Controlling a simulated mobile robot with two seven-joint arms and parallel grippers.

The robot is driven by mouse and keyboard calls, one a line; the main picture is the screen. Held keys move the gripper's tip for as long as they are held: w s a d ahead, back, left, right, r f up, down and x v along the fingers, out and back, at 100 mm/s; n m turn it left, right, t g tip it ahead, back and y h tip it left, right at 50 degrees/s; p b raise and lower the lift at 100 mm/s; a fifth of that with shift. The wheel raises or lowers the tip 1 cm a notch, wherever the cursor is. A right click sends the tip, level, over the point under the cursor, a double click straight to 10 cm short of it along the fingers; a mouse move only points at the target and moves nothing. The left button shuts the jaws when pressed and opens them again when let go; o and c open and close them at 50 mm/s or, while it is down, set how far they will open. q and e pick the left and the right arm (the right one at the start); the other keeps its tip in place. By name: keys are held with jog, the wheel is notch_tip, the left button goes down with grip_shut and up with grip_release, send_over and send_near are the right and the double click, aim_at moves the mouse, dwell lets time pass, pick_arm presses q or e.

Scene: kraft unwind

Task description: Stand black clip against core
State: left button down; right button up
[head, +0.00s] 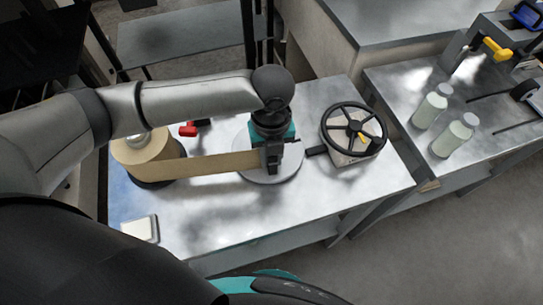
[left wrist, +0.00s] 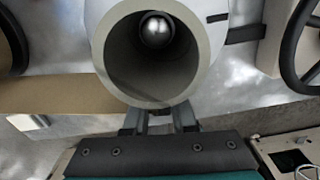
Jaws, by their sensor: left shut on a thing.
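The core is a pale hollow tube (left wrist: 104,52) standing upright on a round plate (head: 287,172), with a shiny spindle tip inside it. In the head view my left wrist mostly covers it. My left gripper (head: 271,166) points down beside the core, at the end of the kraft strip. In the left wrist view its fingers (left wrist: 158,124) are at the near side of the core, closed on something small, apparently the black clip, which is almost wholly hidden. I cannot tell whether the clip touches the core. My right gripper is out of view.
The brown paper roll (head: 140,152) stands at left, and its kraft strip (head: 215,163) runs to the core. A red piece (head: 188,130) lies behind the strip. A black handwheel (head: 354,128) stands right of the core. A white block (head: 141,228) lies front left. The table front is clear.

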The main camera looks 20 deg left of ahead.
pick_arm(q)
jog(key=shift+f, duration=0.15)
jog(key=c, duration=0.7)
grip_release()
jog(key=shift+c, duration=0.2)
notch_tip(320, 180, up, 12)
jog(key=shift+r+p, duration=0.2)
jog(key=shift+p, duration=0.95)
jog(key=shift+s, duration=0.1)
